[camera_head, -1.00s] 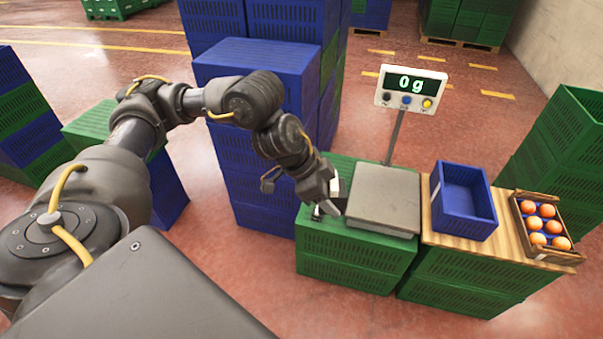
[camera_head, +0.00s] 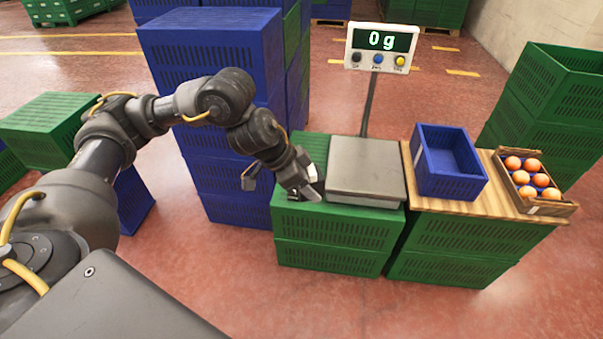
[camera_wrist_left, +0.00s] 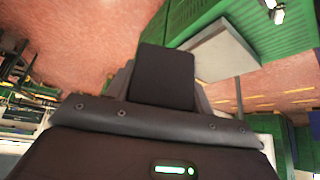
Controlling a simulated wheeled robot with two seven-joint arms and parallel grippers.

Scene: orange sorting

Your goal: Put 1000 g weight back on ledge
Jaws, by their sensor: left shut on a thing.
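My left gripper (camera_head: 312,189) reaches down to the top of the green crate stack (camera_head: 340,222), just left of the scale plate (camera_head: 368,168). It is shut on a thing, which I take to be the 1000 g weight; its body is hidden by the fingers. In the left wrist view a dark finger (camera_wrist_left: 163,76) fills the middle and hides what is held. A small shiny metal object (camera_wrist_left: 277,14) sits on the green crate top there; I cannot tell what it is. The scale display (camera_head: 381,40) reads 0 g. My right gripper is out of view.
A blue crate (camera_head: 420,178) and a box of oranges (camera_head: 543,206) stand on a wooden board (camera_head: 425,202) right of the scale. A tall blue crate stack (camera_head: 215,45) stands behind my left arm. The floor in front is clear.

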